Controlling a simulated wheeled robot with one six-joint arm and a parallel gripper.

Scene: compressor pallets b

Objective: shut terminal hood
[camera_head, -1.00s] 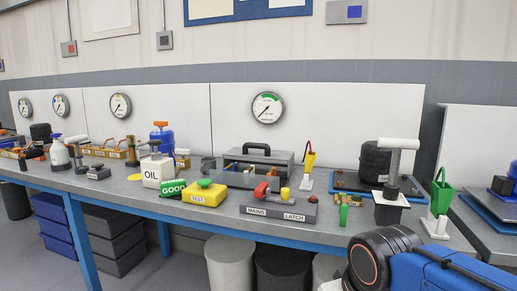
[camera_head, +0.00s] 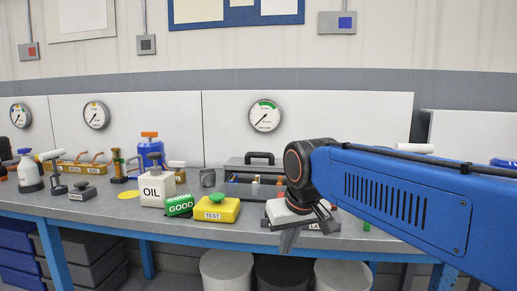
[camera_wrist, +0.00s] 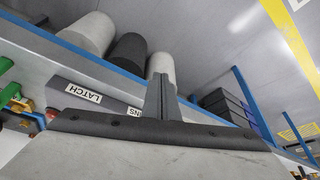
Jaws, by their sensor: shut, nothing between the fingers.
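I cannot make out a terminal hood in any current view. The stretch of bench where a dark compressor stood on a blue pallet is hidden behind my blue arm in the head view. My gripper (camera_head: 290,241) points down at the front edge of the bench, in front of the grey MAINS LATCH block (camera_head: 318,227). In the wrist view my gripper (camera_wrist: 161,80) shows its fingers together with nothing between them. The MAINS LATCH block (camera_wrist: 100,99) lies to the left of the fingers there; I cannot tell the gap.
The yellow TEST box (camera_head: 217,209), green GOOD block (camera_head: 180,205) and white OIL can (camera_head: 155,188) stand left of my gripper. A grey toolbox (camera_head: 240,188) is behind. Bins (camera_head: 227,270) stand under the bench (camera_head: 110,209).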

